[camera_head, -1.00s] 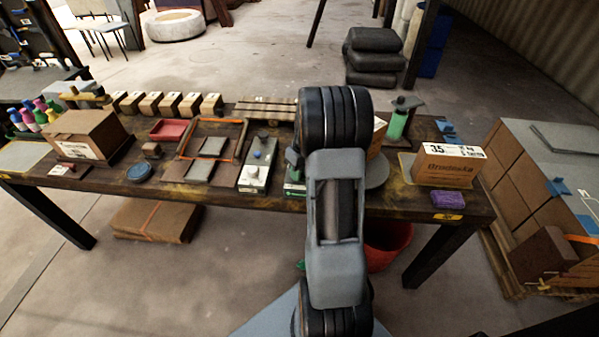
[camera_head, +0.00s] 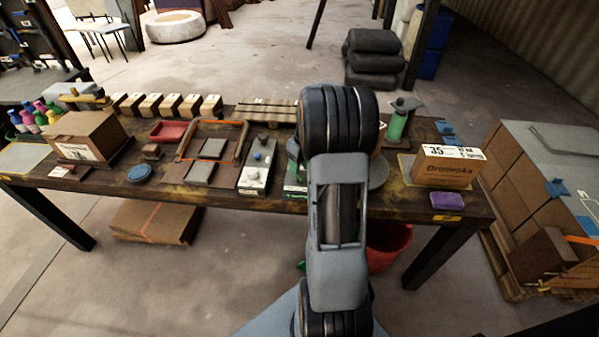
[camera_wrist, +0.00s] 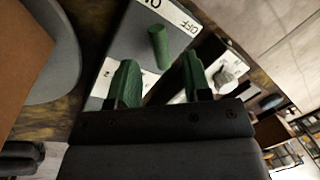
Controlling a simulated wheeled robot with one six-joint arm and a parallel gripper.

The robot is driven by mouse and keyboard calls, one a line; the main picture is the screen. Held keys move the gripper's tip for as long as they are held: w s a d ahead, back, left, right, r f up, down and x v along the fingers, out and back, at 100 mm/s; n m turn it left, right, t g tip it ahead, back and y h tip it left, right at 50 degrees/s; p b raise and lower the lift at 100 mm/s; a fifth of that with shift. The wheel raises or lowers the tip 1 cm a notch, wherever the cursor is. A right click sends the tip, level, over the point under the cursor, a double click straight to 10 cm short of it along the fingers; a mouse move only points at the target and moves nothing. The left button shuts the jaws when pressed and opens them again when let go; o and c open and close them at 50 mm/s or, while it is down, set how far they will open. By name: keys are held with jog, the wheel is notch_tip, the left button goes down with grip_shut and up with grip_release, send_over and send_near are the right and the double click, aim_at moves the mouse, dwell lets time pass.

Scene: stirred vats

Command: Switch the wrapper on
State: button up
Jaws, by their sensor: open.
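In the wrist view, a pale switch panel (camera_wrist: 128,47) carries a green lever (camera_wrist: 157,45) and printed ON and OFF marks. My gripper (camera_wrist: 160,66) is open, with its two green fingers on either side of the lever's near end. I cannot tell whether they touch it or which mark it is set to. The grey round turntable (camera_wrist: 62,60) lies left of the panel. In the head view, my arm covers most of this panel (camera_head: 294,190) and part of the turntable (camera_head: 379,173).
A second panel (camera_head: 251,180) with a blue knob stands left of the first; a pale knob (camera_wrist: 226,78) shows in the wrist view. A brown carton (camera_head: 445,172), a purple block (camera_head: 446,201) and a green cylinder (camera_head: 397,125) are on the right of the bench.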

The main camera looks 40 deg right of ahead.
notch_tip(320, 180, up, 10)
jog(key=d, duration=0.2)
jog(key=shift+p, duration=0.4)
